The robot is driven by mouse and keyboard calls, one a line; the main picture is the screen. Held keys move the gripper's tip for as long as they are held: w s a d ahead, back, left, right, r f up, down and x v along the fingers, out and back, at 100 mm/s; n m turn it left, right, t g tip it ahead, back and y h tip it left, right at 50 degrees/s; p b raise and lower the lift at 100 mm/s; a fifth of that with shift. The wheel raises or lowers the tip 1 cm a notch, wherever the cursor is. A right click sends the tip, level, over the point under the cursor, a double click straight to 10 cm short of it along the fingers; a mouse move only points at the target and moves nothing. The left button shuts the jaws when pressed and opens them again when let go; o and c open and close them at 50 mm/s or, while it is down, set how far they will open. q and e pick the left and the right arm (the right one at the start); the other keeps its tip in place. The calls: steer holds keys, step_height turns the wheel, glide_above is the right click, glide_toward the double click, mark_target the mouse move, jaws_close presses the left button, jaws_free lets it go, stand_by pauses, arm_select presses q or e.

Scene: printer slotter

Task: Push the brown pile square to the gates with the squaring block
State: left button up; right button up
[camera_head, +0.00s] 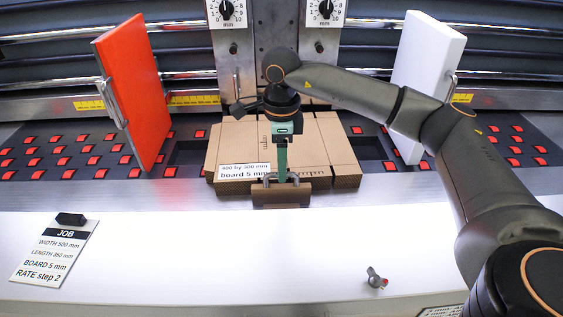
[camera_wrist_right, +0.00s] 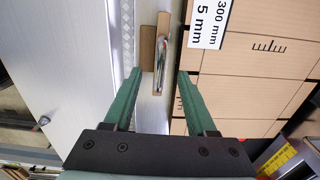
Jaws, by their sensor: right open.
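The brown pile (camera_head: 325,140) of flat boards lies in the middle of the feed table, with a white label at its front left. The squaring block (camera_head: 281,194), a brown block with a metal bar handle, stands in front of the pile. In the right wrist view a narrow grey strip shows between the block (camera_wrist_right: 147,47) and the pile (camera_wrist_right: 265,55). My right gripper (camera_head: 283,178) points down over the handle. Its green fingers (camera_wrist_right: 160,76) are open, one on each side of the handle's line. The gates (camera_head: 277,70) stand behind the pile below two dials, partly hidden by my arm. My left gripper is out of view.
A red upright plate (camera_head: 135,90) stands left of the pile and a white one (camera_head: 427,75) right. A job card (camera_head: 55,250) lies at the front left. A small lever knob (camera_head: 376,279) sits front right. The front ledge is otherwise clear.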

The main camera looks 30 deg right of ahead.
steer(key=shift+r+p, duration=0.95)
steer(key=shift+r, duration=0.5)
